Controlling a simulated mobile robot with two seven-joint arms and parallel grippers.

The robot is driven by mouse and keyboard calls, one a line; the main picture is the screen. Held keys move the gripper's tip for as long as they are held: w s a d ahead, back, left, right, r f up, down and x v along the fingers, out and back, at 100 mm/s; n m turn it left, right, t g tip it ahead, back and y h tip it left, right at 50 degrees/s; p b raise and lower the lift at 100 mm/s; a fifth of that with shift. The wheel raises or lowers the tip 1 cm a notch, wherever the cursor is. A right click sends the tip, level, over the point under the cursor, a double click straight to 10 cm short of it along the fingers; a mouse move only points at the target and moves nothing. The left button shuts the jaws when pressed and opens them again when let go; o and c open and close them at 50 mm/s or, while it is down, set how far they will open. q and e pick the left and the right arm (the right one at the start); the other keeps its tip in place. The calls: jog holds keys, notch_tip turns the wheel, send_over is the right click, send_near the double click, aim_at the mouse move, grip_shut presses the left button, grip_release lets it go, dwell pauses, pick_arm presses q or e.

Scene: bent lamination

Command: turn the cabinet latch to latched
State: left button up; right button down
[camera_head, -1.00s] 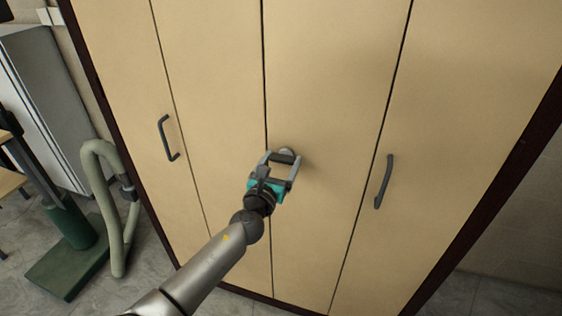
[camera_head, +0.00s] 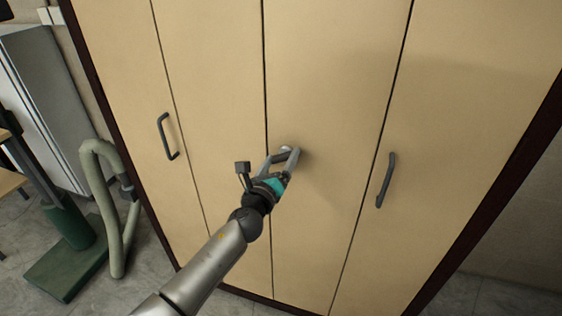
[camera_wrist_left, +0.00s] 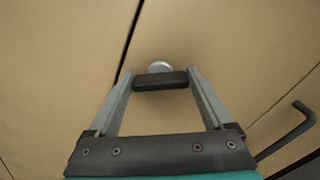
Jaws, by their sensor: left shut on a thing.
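The cabinet (camera_head: 320,80) has tall tan doors that are shut. The latch (camera_wrist_left: 160,80) is a dark bar on a round silver base, beside the seam between the two middle doors. My left gripper (camera_head: 284,157) is at the latch, tilted in the head view, with its fingers on either side of the bar. In the left wrist view the gripper (camera_wrist_left: 161,82) is shut on the bar's two ends. The bar lies nearly level across that view. In the head view the fingers partly hide the latch. My right gripper is not in view.
Dark pull handles stand on the left door (camera_head: 167,137) and the right door (camera_head: 385,180). A green-based machine with a thick beige hose (camera_head: 112,210) stands on the floor left of the cabinet. The door faces around the gripper are clear.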

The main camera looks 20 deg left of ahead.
pick_arm(q)
jog(key=n, duration=0.6)
jog(key=shift+a+f+n+b, duration=0.1)
jog(key=shift+f+n+b, duration=0.05)
jog(key=shift+n+b, duration=0.2)
jog(key=n, duration=0.5)
jog(key=shift+f, duration=0.1)
jog(key=shift+n, duration=0.25)
jog(key=o, duration=1.1)
jog(key=shift+o, duration=0.2)
jog(key=shift+s, duration=0.1)
jog(key=s, duration=1.5)
jog(key=shift+a+p, duration=0.25)
jog(key=shift+p, duration=0.2)
